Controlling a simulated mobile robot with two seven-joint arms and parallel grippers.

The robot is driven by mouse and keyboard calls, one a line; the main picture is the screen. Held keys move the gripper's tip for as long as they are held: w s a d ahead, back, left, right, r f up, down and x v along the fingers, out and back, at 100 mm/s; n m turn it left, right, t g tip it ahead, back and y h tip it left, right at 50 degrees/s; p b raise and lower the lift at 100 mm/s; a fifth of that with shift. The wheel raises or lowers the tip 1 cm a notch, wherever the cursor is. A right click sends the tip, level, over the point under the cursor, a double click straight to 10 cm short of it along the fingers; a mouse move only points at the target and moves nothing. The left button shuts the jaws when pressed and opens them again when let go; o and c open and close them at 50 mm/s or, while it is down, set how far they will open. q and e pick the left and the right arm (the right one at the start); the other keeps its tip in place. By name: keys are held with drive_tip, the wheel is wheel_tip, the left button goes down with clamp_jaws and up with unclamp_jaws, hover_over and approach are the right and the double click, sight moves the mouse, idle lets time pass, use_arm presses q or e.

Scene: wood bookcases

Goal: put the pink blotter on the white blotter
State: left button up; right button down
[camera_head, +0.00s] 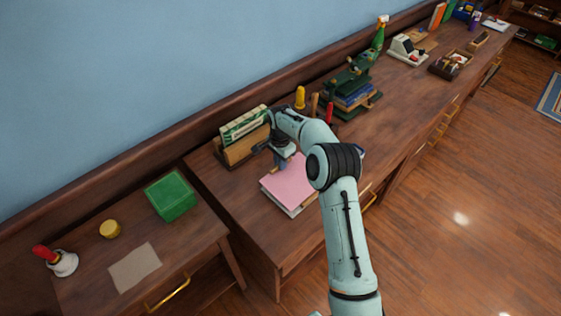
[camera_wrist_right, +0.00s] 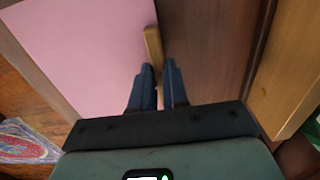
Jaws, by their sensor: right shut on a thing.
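The pink blotter (camera_head: 288,183) is a flat pink sheet on the long wooden desk; it fills the upper left of the right wrist view (camera_wrist_right: 85,45). A small tan wooden grip (camera_wrist_right: 153,48) stands at its edge. My right gripper (camera_head: 281,165) points down at the blotter's back edge and is shut on that grip; its fingertips (camera_wrist_right: 158,68) show in the wrist view. A whitish edge (camera_head: 294,213) shows under the pink sheet at the front, seemingly the white blotter, mostly covered. Whether the two touch is hard to tell. My left gripper is out of view.
A wooden holder (camera_head: 242,152) with green-and-white boxes stands close behind my right gripper. A yellow bottle (camera_head: 300,97), a red-handled tool (camera_head: 330,113) and a dark green stand with books (camera_head: 352,93) are further right. A green box (camera_head: 170,196) sits on the lower table at left.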

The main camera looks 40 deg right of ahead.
drive_tip(key=shift+f, duration=0.15)
drive_tip(key=c, duration=1.1)
unclamp_jaws()
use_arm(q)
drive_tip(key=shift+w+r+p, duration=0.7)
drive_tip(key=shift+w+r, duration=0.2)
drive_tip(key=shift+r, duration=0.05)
use_arm(e)
wheel_tip(320, 180, up, 12)
drive_tip(key=shift+r, duration=0.25)
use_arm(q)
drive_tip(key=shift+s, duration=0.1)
use_arm(e)
drive_tip(key=shift+f, duration=0.1)
